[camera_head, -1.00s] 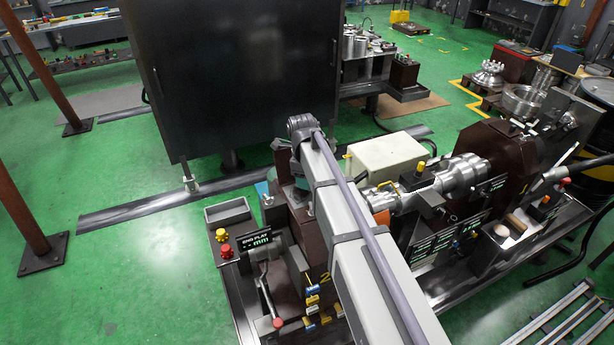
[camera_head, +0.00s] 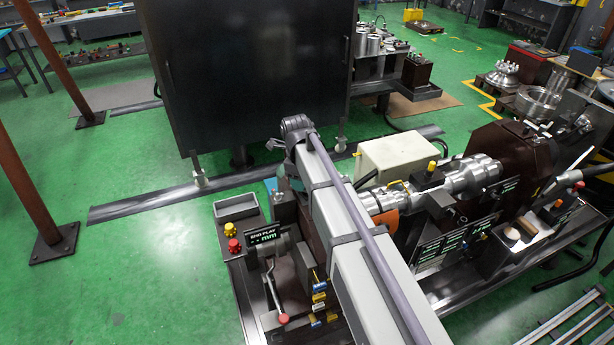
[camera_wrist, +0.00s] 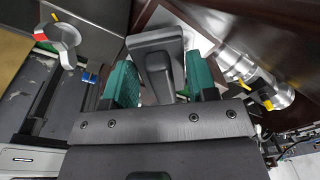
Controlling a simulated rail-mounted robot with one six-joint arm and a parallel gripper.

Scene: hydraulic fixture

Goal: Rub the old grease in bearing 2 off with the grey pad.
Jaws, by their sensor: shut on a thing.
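In the wrist view my gripper (camera_wrist: 160,82) has green-faced fingers closed on the dark grey pad (camera_wrist: 155,43). The pad has a wide, rounded-corner end pointing away from the fingers. In the head view my arm covers the gripper and the pad. I cannot make out bearing 2 or its grease in either view; my arm covers the middle of the fixture in the head view. Whether the pad touches anything cannot be told.
A silver shaft (camera_head: 470,177) runs to a brown housing (camera_head: 505,150) at right. A cream box (camera_head: 395,157) stands behind it. A red-knobbed lever (camera_head: 281,307) and grey tray (camera_head: 236,207) are left of my arm. A silver ring-shaped part (camera_wrist: 66,46) is upper left in the wrist view.

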